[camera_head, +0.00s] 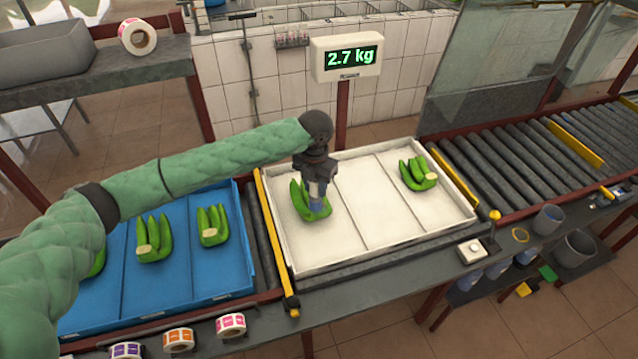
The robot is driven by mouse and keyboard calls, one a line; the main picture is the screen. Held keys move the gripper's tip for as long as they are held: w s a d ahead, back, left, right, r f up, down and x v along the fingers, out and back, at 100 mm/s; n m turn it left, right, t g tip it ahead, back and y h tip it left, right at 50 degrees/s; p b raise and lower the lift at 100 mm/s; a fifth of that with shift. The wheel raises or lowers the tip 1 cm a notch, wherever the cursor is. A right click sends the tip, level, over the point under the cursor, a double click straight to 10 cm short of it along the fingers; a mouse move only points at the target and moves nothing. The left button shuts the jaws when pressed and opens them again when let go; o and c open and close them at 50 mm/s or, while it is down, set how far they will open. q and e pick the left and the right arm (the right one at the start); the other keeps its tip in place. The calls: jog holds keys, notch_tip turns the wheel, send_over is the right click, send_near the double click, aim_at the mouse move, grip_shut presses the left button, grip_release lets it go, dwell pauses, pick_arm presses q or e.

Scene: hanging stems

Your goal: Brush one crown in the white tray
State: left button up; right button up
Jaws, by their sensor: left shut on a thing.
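The white tray (363,250) sits on the roller line and has three compartments. A green banana hand (297,196) lies in its left compartment, and another green banana hand (410,175) with a pale crown lies in the right one. The middle compartment is bare. My left gripper (317,184) points down over the banana hand in the left compartment. It is shut on a small blue-grey tool (317,198), which looks like the brush. The tool's lower end is at the crown, which it mostly hides; I cannot tell whether they touch. My right gripper is not in view.
A blue tray (187,283) with several banana hands stands at the left. A scale display (345,58) reading 2.7 kg rises behind the white tray. Label rolls (179,340) line the front edge.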

pick_arm(q)
jog(key=shift+d, duration=0.15)
jog(key=shift+w+d, duration=0.2)
jog(key=shift+d, duration=0.15)
jog(key=shift+w+d, duration=0.15)
jog(key=shift+d, duration=0.25)
jog(key=shift+a, duration=0.25)
jog(key=shift+s+a, duration=0.3)
jog(key=shift+a, duration=0.15)
jog(key=shift+s+a+p, duration=0.1)
jog(key=shift+a+p, duration=0.2)
jog(key=shift+d, duration=0.15)
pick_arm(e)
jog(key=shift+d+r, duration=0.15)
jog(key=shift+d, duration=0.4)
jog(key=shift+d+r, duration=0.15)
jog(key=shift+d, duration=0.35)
